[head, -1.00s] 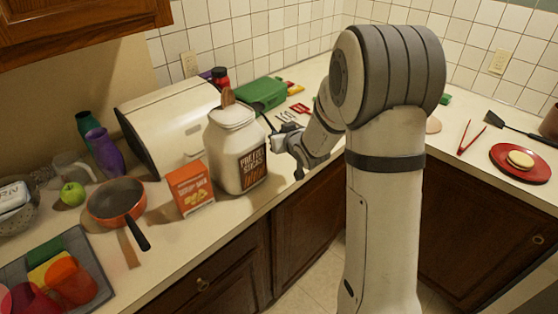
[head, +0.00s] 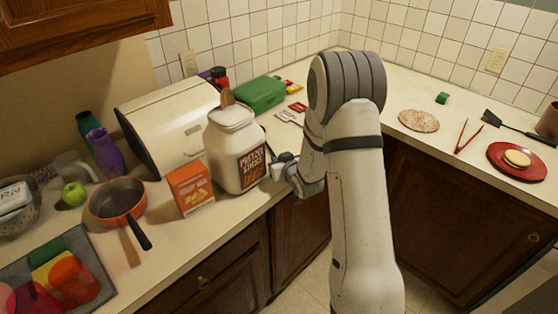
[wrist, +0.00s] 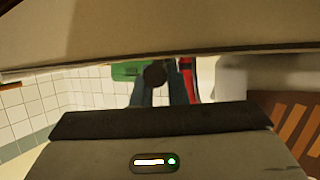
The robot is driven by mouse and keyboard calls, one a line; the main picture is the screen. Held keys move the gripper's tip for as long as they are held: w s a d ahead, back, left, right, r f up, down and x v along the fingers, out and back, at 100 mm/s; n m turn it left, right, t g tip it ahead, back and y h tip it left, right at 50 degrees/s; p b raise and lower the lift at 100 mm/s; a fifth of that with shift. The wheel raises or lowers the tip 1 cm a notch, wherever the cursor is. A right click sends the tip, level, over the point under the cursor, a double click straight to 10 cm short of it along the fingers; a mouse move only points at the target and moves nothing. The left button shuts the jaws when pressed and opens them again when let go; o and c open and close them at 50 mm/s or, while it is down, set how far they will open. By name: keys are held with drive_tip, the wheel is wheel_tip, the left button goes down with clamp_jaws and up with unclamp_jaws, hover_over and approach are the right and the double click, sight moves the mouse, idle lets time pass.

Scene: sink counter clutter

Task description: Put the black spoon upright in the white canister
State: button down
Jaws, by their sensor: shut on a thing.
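The white canister (head: 228,140) is a large jar with a dark pretzel label, standing upright on the counter. In the wrist view, a dark round end, apparently of the black spoon (wrist: 155,75), sits between the fingers of my gripper (wrist: 162,92). The fingers are shut on it. The rest of the spoon is hidden, and its tilt is hard to tell. The canister's striped label (wrist: 296,128) shows at the right of the wrist view.
An orange box (head: 190,189) stands close left of the canister, and a cream bread box (head: 165,120) behind it. A green box (head: 259,94) stands behind right. An orange pan (head: 117,200) is farther left. The counter's front edge runs below my gripper.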

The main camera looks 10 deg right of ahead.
drive_tip(key=shift+f, duration=0.2)
drive_tip(key=c, duration=1.4)
unclamp_jaws()
drive_tip(key=shift+r, duration=0.1)
drive_tip(key=shift+c, duration=0.2)
drive_tip(key=shift+r, duration=0.15)
drive_tip(key=s+d+r+m+g+h+b, duration=0.1)
drive_tip(key=s+d+r+g+h, duration=0.15)
drive_tip(key=s+r, duration=0.55)
drive_tip(key=s+d+r+m+g+h+b, duration=0.1)
drive_tip(key=s+d+r+g+h, duration=0.15)
drive_tip(key=s, duration=0.95)
drive_tip(key=s+a+r+g+y, duration=0.1)
drive_tip(key=s+r+g, duration=0.1)
drive_tip(key=s, duration=0.6)
drive_tip(key=s+a+r+g, duration=0.1)
drive_tip(key=s+r+g, duration=0.2)
drive_tip(key=s, duration=0.5)
drive_tip(key=shift+s+r+m+y, duration=0.2)
drive_tip(key=shift+r+m+y, duration=0.15)
drive_tip(key=shift+m+y, duration=0.05)
